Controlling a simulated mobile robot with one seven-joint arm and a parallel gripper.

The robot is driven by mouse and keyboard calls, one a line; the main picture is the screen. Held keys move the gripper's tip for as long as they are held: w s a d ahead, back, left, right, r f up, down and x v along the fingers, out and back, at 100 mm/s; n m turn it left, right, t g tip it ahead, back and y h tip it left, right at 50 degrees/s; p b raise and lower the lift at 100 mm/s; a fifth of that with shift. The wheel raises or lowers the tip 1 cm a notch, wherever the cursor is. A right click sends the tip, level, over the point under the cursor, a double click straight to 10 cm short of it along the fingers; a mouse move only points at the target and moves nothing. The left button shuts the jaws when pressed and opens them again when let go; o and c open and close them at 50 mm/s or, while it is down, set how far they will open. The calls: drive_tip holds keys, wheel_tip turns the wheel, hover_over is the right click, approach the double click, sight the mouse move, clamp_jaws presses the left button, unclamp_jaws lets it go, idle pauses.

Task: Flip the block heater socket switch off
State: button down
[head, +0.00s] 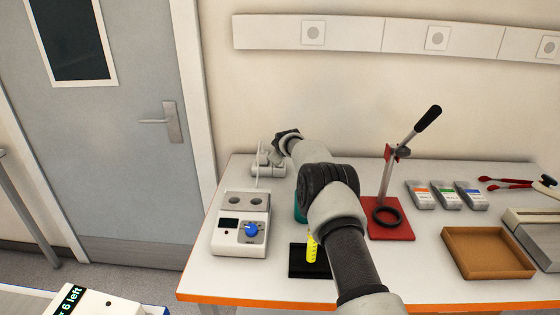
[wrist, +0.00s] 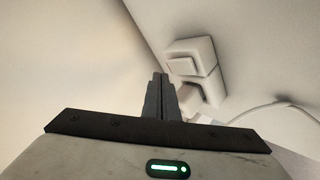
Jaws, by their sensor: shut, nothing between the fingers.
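The white socket (wrist: 203,76) is in the wrist view, right of my fingertips, with a raised square part that looks like its switch (wrist: 186,64). I cannot tell the switch position. A pale plug (wrist: 188,97) sits at its lower side, partly behind my fingers. My gripper (wrist: 160,78) is shut and empty, its tips close beside the socket; contact cannot be told. In the head view the socket area (head: 266,170) is at the table's back left, below the end of my arm. The block heater (head: 228,240), white with a blue knob, stands in front of it.
A white cable (wrist: 262,107) runs right from the plug. A black stand with a yellow tube (head: 312,247) is right of the heater. A red-based lever press (head: 390,222), several small boxes (head: 446,196) and a brown tray (head: 487,252) stand further right. The wall is behind.

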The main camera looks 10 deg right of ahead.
drive_tip(key=shift+f, duration=0.2)
idle(0.6)
drive_tip(key=shift+f+b, duration=0.3)
drive_tip(key=shift+b, duration=0.4)
drive_tip(key=shift+w+f+b, duration=0.1)
drive_tip(key=shift+f+b, duration=0.25)
drive_tip(key=shift+b, duration=0.05)
drive_tip(key=shift+r, duration=0.1)
idle(0.5)
drive_tip(key=shift+r, duration=0.75)
drive_tip(key=shift+s+r+p, duration=0.25)
drive_tip(key=shift+r+p, duration=0.2)
drive_tip(key=shift+r, duration=0.8)
drive_tip(key=shift+s+r+p, duration=0.2)
drive_tip(key=shift+r+p, duration=0.2)
drive_tip(key=shift+r, duration=0.8)
